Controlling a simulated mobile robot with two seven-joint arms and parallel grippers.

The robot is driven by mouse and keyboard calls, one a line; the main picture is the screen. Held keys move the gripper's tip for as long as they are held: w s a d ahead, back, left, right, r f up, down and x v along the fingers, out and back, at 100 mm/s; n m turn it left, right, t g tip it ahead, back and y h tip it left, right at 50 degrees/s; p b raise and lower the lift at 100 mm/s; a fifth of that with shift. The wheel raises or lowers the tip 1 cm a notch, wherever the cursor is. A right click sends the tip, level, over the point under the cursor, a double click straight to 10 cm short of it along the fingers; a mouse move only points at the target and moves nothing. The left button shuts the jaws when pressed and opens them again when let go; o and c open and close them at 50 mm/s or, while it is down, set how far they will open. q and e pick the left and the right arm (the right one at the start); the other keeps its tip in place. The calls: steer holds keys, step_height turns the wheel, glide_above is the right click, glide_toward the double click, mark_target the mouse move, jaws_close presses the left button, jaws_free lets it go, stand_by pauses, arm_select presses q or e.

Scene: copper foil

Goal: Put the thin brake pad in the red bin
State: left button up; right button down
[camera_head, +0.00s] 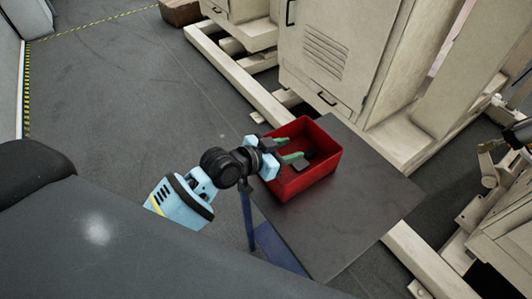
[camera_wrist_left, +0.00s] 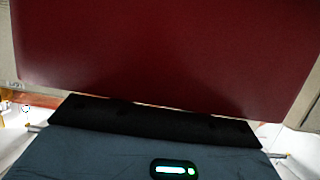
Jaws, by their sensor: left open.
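The red bin (camera_head: 322,174) stands open on a dark table. A dark flat piece (camera_head: 293,177) lies inside it, near my fingers; it looks like the thin brake pad, but it is small and partly hidden. My left gripper (camera_head: 290,149), with green fingers, reaches over the bin's left rim. Its fingers are apart, with nothing visibly held between them. In the left wrist view, a plain dark red surface (camera_wrist_left: 165,55), apparently the bin, fills the upper part. The fingertips and pad cannot be made out there. My right gripper is not in view.
The dark table (camera_head: 370,205) has free room to the right of and in front of the bin. A beige cabinet (camera_head: 335,50) on a beige frame stands behind the table. Beige machinery (camera_head: 500,215) stands at the right. Open grey floor (camera_head: 120,90) lies to the left.

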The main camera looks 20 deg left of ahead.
arm_select(q)
steer(key=v, duration=0.9)
